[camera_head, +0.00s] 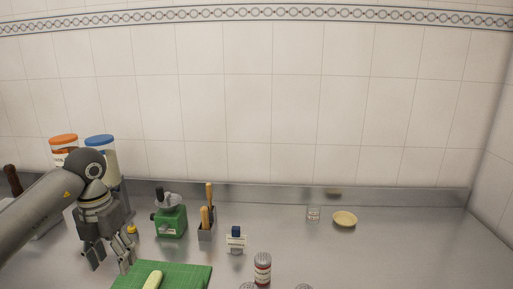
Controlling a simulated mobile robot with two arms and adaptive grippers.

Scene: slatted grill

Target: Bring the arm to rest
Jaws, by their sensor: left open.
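My left arm (45,208) comes in from the left edge over the steel counter. My left gripper (110,258) points down, with its fingers apart and nothing between them. It is beside the left edge of a green cutting board (190,276). A pale, long piece of food (153,280) lies on the board, cut off by the bottom edge. My right gripper is not in view.
A green grinder (170,221), a holder with wooden handles (206,233) and jars with orange (63,139) and blue (100,141) lids stand near the arm. The right of the counter (420,255) is clear.

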